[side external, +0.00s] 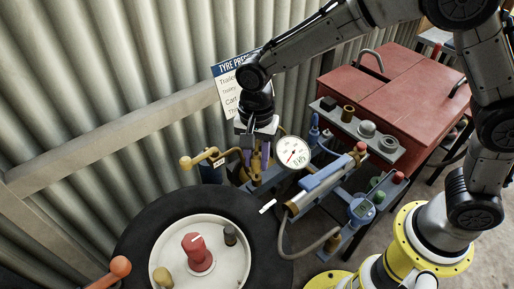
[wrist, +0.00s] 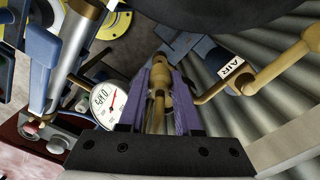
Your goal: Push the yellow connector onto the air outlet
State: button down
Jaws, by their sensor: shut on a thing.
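My gripper (side external: 257,162) points down in front of the corrugated wall, its purple fingers beside the pressure gauge. In the wrist view the purple fingers (wrist: 161,72) are shut on a yellow-tan connector (wrist: 159,84), which stands upright between them. The air outlet is a tan pipe with a handle and an AIR label (wrist: 231,68), close beside the fingers; in the side view its tan valve (side external: 204,157) is left of my gripper. A tan pipe end reaches towards the fingers. Whether connector and outlet touch is hidden by the fingers.
A round gauge (side external: 292,152) is close to the right of my fingers, with a blue and silver cylinder (side external: 321,184) beyond. A tyre (side external: 135,235) lies below. A red cabinet (side external: 415,100) stands behind right. A tyre pressure sign (side external: 229,92) hangs behind my wrist.

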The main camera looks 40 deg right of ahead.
aim_at(257, 155)
jog(key=shift+f, duration=0.85)
jog(key=shift+f, duration=0.65)
dwell(0.9)
jog(key=c, duration=0.9)
grip_release()
jog(key=shift+r, duration=5.5)
jog(key=shift+d, duration=0.1)
